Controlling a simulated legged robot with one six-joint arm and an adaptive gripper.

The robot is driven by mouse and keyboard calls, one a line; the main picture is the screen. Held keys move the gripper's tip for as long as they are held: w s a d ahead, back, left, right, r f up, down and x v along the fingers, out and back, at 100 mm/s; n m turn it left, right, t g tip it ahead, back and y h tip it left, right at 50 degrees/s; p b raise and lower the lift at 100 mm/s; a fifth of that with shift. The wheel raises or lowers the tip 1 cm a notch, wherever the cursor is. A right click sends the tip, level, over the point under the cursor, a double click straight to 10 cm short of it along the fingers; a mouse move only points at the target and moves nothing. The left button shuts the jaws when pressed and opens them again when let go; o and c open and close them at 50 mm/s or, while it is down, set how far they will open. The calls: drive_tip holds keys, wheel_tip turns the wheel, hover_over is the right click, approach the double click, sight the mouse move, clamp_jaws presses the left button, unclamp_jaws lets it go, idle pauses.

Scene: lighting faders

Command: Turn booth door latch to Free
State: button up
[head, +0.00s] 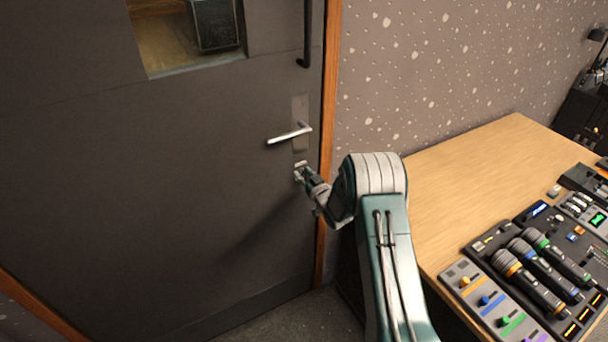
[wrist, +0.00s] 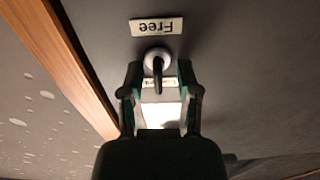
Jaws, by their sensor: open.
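The booth door (head: 150,180) is a dark grey panel with a lever handle (head: 290,134) on its right side. The latch (wrist: 157,62) is a small round metal knob with a dark thumb-turn. In the wrist view it lies just beyond my gripper (wrist: 160,88), roughly between the two fingertips. A white label reading "Free" (wrist: 157,27), upside down, is above the latch in that view. A second pale label (wrist: 158,83) is partly hidden between the fingers. In the head view my gripper (head: 301,176) is at the door below the handle. It is open; contact with the latch is unclear.
A wooden door frame (head: 327,120) runs beside the latch. To the right is a wooden desk (head: 460,170) with microphones (head: 545,268) and a fader panel (head: 492,300). A vertical dark pull bar (head: 307,35) is above the handle.

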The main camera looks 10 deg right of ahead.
clamp_jaws()
drive_tip(key=shift+m, duration=0.3)
drive_tip(key=m, duration=0.4)
drive_tip(key=shift+d, duration=0.2)
drive_tip(key=m, duration=0.5)
drive_tip(key=shift+w+d+f, duration=0.1)
drive_tip(key=shift+d+f+m, duration=0.1)
drive_tip(key=shift+f+m, duration=0.05)
drive_tip(key=shift+m, duration=1.9)
drive_tip(key=shift+f+m, duration=0.1)
drive_tip(key=shift+m, duration=1.95)
drive_tip(key=shift+f, duration=0.1)
